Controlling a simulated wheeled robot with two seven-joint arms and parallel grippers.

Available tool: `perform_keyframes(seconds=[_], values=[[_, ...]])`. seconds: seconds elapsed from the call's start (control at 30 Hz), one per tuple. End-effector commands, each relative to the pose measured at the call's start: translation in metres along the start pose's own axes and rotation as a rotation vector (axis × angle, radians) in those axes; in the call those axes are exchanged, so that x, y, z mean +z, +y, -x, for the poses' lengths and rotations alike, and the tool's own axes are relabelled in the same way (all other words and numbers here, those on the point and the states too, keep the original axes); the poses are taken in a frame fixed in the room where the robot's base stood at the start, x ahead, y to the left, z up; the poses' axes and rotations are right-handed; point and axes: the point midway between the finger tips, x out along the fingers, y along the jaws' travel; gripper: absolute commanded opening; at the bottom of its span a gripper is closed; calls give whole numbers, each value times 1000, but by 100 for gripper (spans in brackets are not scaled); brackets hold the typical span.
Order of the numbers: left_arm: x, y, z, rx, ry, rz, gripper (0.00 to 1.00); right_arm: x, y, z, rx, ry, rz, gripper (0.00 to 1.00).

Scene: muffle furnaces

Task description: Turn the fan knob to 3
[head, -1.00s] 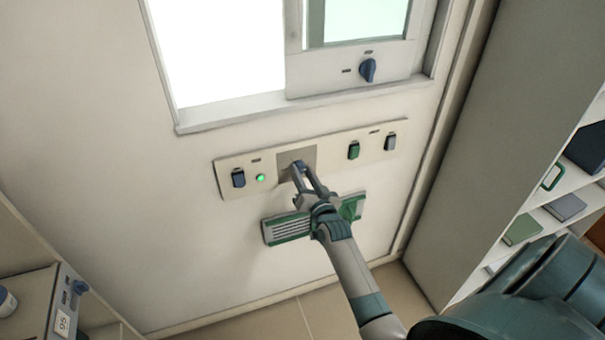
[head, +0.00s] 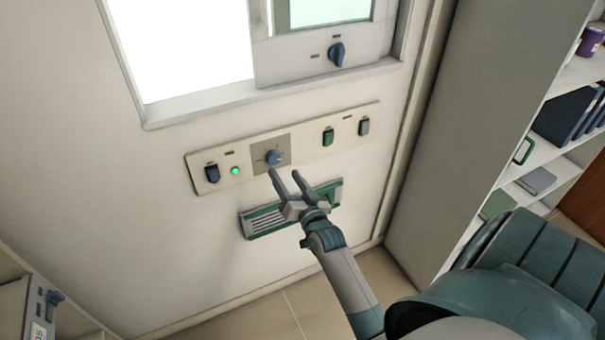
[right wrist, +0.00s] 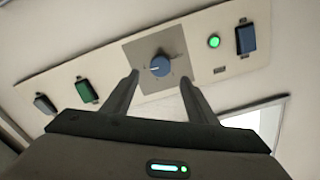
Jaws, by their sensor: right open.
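The fan knob (head: 274,157) is a round blue knob on a grey square plate in the wall panel. In the right wrist view the knob (right wrist: 160,66) shows in front of and between my fingertips, apart from them, with a short white mark towards its left side. The scale numbers around it are too small to read. My right gripper (head: 284,173) is open and empty, just below and in front of the knob in the head view. My left gripper is not in view.
The beige panel (head: 225,183) also holds a dark blue switch (head: 212,174), a lit green lamp (head: 235,171), a green switch (head: 328,137) and a grey switch (head: 364,126). Another blue knob (head: 336,54) sits on the window frame above. A green-edged vent (head: 262,221) lies below. Shelves stand at right.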

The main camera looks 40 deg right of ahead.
Motion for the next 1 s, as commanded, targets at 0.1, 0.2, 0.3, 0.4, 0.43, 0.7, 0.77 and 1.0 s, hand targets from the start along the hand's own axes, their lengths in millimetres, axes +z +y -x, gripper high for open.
perform_keyframes(seconds=[0.1,0.2,0.3,0.4,0.43,0.7,0.77,1.0], values=[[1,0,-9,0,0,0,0,4,2,27,1,-3,-1,52],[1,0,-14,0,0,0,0,4,2,47,1,-2,0,52],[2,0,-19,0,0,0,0,4,1,66,1,-3,0,52],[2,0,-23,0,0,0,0,3,1,82,1,-4,-1,52],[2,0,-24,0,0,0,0,3,1,86,1,-3,-1,52],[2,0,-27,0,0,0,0,2,0,106,1,-3,-1,52],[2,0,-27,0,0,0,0,1,0,107,1,-3,-1,52],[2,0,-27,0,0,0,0,1,0,107,1,-2,-1,52]])
